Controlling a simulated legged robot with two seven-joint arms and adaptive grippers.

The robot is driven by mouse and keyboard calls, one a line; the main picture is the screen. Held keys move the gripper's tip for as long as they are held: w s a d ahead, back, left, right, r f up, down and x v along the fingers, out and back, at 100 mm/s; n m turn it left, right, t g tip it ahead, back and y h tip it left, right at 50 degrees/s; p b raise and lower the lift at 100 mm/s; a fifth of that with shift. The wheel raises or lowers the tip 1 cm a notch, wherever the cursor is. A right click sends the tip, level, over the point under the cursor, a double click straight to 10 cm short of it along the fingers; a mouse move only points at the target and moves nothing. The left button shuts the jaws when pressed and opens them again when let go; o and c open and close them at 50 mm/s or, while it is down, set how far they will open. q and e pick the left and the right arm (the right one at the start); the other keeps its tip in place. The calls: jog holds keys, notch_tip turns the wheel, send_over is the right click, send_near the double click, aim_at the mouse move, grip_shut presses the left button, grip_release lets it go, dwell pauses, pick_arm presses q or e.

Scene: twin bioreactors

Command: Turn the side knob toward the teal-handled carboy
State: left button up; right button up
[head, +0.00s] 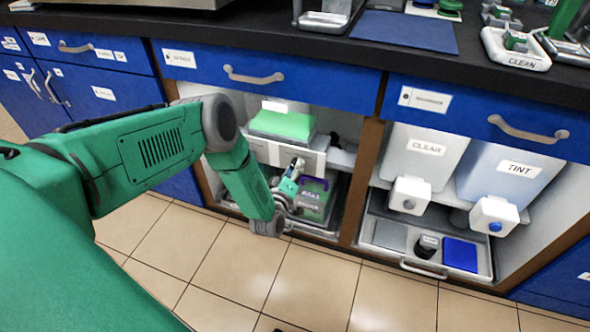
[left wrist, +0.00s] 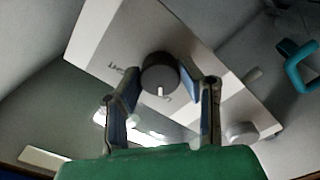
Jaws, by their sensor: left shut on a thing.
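The side knob (left wrist: 159,73) is round and dark with a white pointer mark, on the pale face of a unit (left wrist: 105,45) in the left wrist view. Its mark points down toward my palm in that view. My left gripper (left wrist: 163,92) has its fingers on either side of the knob and is shut on it. The teal handle (left wrist: 298,66) of a carboy shows at the right of that view. In the head view my left gripper (head: 289,183) reaches into the open cabinet bay; the knob cannot be made out there. My right gripper is not in view.
CLEAR (head: 425,150) and TINT (head: 515,172) containers stand in the right bay above a tray (head: 435,270). A wooden post (head: 362,185) divides the bays. The tiled floor in front is clear.

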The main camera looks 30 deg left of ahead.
pick_arm(q)
jog(key=shift+s+a+f+n, duration=0.1)
jog(key=shift+s+f+n, duration=0.1)
jog(key=shift+n, duration=0.4)
jog(key=o, duration=1.1)
jog(key=shift+w, duration=0.1)
jog(key=v, duration=1.2)
